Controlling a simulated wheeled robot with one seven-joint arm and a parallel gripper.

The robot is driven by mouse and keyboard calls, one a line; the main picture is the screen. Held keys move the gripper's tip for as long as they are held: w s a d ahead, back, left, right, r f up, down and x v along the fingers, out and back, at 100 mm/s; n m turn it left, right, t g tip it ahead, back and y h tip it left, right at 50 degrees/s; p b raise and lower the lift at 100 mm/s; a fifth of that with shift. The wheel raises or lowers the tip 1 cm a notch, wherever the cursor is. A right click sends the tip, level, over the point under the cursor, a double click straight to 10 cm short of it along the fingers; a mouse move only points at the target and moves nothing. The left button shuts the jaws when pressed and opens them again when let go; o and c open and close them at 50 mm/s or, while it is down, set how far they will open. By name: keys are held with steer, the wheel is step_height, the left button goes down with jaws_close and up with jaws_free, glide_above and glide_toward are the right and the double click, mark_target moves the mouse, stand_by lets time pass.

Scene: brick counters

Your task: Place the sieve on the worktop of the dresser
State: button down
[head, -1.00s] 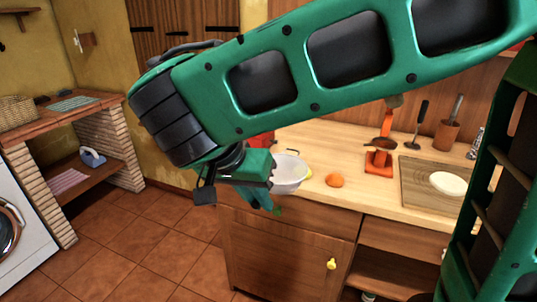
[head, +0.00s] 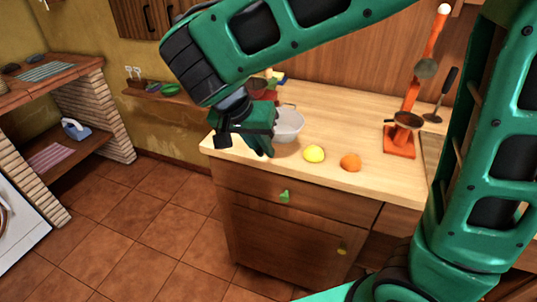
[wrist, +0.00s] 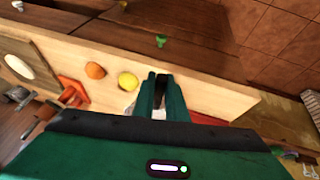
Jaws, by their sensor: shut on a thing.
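A pale, bowl-shaped sieve (head: 289,125) is at my gripper (head: 268,147) in the head view. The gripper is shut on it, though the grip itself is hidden. The sieve is over the light wooden worktop (head: 350,120) of the dresser (head: 290,235), near its left end; whether it touches the worktop is unclear. In the wrist view the two green fingers (wrist: 159,82) are close together, and a small whitish part of the sieve (wrist: 131,109) shows beside them.
A lemon (head: 314,154) and an orange (head: 350,162) lie by the front edge, right of the sieve. An orange stand (head: 400,143) is farther right. A red item (head: 258,86) is behind my gripper. The worktop between sieve and stand is mostly clear.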

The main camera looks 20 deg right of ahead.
steer(key=shift+w+d+f, duration=0.5)
steer(key=shift+w+f, duration=0.15)
steer(key=shift+f, duration=0.5)
steer(key=shift+w+d+f, duration=0.5)
steer(key=shift+w+f, duration=0.2)
steer(key=shift+f, duration=0.5)
steer(key=shift+w+d+f, duration=0.5)
steer(key=shift+w+f, duration=0.15)
steer(key=shift+f, duration=0.5)
steer(key=c, duration=1.8)
jaws_free()
steer(key=shift+o, duration=0.2)
steer(key=v, duration=1.2)
